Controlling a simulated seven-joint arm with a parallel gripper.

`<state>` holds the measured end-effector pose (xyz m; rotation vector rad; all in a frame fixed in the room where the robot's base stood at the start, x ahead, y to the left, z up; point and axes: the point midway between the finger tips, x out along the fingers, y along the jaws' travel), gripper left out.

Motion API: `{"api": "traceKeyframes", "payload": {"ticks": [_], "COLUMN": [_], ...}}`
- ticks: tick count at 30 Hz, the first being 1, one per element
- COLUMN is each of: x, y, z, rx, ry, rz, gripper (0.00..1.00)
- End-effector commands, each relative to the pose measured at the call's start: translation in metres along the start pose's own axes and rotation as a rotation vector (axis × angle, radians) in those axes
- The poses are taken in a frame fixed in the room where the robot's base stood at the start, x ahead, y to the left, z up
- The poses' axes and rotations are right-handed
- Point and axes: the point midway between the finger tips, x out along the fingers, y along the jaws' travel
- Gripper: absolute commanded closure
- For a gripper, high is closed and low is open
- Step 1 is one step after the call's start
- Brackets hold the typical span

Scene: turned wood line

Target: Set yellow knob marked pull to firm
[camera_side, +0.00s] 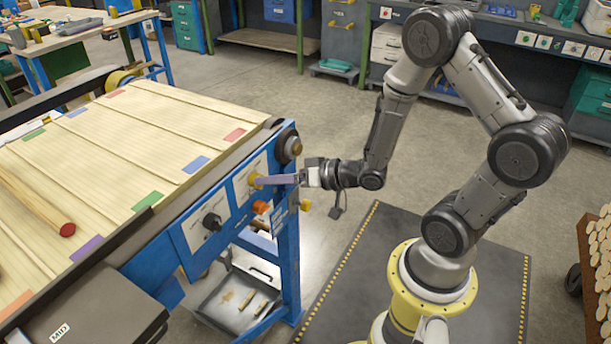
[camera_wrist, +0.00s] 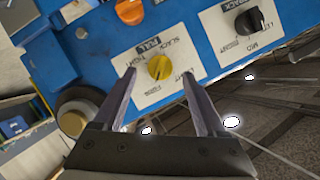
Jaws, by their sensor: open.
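The yellow knob (camera_wrist: 160,67) sits on a white plate (camera_wrist: 143,96) on the blue control panel. A tag reading PULL is on the plate, with SLACK, TIGHT, LIGHT and FIRM printed around the knob. A dark line crosses its face; I cannot tell surely which word it points to. My gripper (camera_wrist: 159,73) is open, its two purple fingers on either side of the knob with gaps visible. In the side view, my gripper (camera_side: 264,181) reaches the panel from the right, its fingertips at the yellow knob (camera_side: 253,178) and partly hiding it.
A black knob (camera_wrist: 249,21) on the plate marked LEFT, MID and RIGHT and an orange knob (camera_wrist: 129,11) are close by. A dark round wheel with a yellow-brown hub (camera_wrist: 72,122) protrudes nearby. The slatted wooden bed (camera_side: 120,140) lies behind the panel.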

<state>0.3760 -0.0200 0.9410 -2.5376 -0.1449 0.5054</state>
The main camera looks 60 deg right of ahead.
Motion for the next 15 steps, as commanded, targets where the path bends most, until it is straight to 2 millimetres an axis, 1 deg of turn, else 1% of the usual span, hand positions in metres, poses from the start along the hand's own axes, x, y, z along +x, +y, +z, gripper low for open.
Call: {"api": "traceKeyframes", "payload": {"ticks": [1,3,6,10,15], "x": [-0.01,-0.024,-0.041,-0.061,-0.081], "y": [0.001,0.001,0.002,0.001,0.001], "z": [-0.002,-0.002,-0.002,-0.001,-0.001], "rx": [0.001,0.002,0.002,0.002,0.001], "ry": [0.005,0.006,0.006,0.005,0.005], "rz": [0.004,0.005,0.005,0.006,0.004], "gripper": [0.26,0.26,0.26,0.26,0.26]}}
